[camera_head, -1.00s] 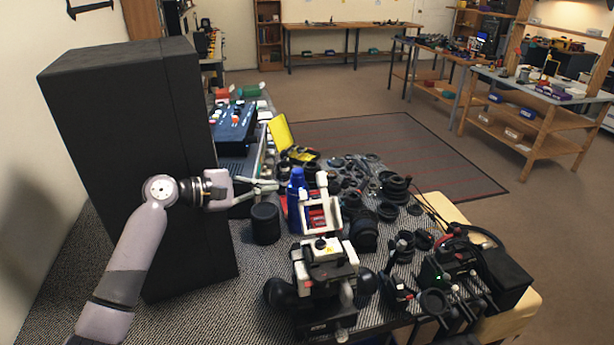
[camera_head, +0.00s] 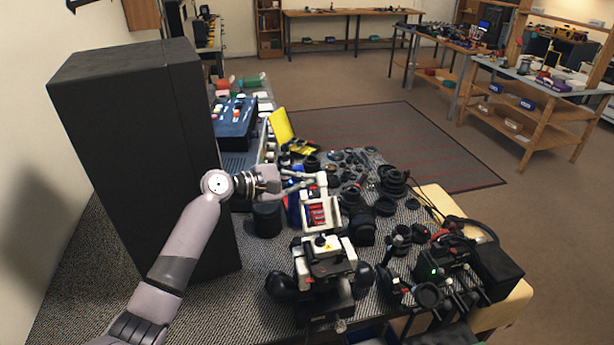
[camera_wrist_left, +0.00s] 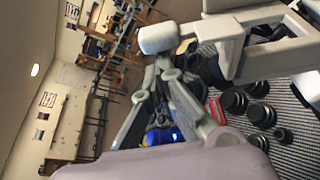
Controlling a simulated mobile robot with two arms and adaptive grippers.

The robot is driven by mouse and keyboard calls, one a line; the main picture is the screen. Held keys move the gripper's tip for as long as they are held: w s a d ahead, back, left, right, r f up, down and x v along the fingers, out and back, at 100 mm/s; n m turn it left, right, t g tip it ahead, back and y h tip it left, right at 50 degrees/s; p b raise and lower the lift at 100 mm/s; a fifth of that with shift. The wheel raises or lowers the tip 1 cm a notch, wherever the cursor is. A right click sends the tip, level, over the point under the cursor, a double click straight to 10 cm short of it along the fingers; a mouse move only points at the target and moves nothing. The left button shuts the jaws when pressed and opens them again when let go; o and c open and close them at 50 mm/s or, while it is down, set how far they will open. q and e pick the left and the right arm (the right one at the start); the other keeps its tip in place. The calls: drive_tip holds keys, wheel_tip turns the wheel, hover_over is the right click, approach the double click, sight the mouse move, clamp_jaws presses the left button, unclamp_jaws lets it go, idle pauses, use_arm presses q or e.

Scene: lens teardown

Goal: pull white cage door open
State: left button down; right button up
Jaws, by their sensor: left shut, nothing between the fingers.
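The white cage (camera_head: 335,216) stands upright on the crowded table, with red parts inside it. In the left wrist view its white frame (camera_wrist_left: 228,50) fills the upper right. My left gripper (camera_head: 311,177) reaches in from the left, at the upper left of the cage. Its fingers are shut with nothing between them. In the left wrist view the fingertips (camera_wrist_left: 164,66) are close to the white frame; I cannot tell whether they touch it. My right gripper is not in view.
A tall black cabinet (camera_head: 125,160) stands left, behind my left arm. A black cylinder (camera_head: 266,219) and a blue bottle (camera_head: 293,207) are beside the cage. A black-and-white device (camera_head: 325,262) sits in front. Lens parts crowd the table's right side.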

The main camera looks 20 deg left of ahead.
sight(317, 174)
use_arm(q)
drive_tip(key=shift+w+f, duration=0.1)
drive_tip(key=s+r+m, duration=0.1)
drive_tip(key=d+r+m+t, duration=0.1)
drive_tip(key=s+r+m, duration=0.1)
drive_tip(key=shift+s+d+r+t+p, duration=0.3)
drive_tip(key=shift+s+d+t, duration=0.05)
drive_tip(key=shift+d+t, duration=0.05)
drive_tip(key=shift+w, duration=0.1)
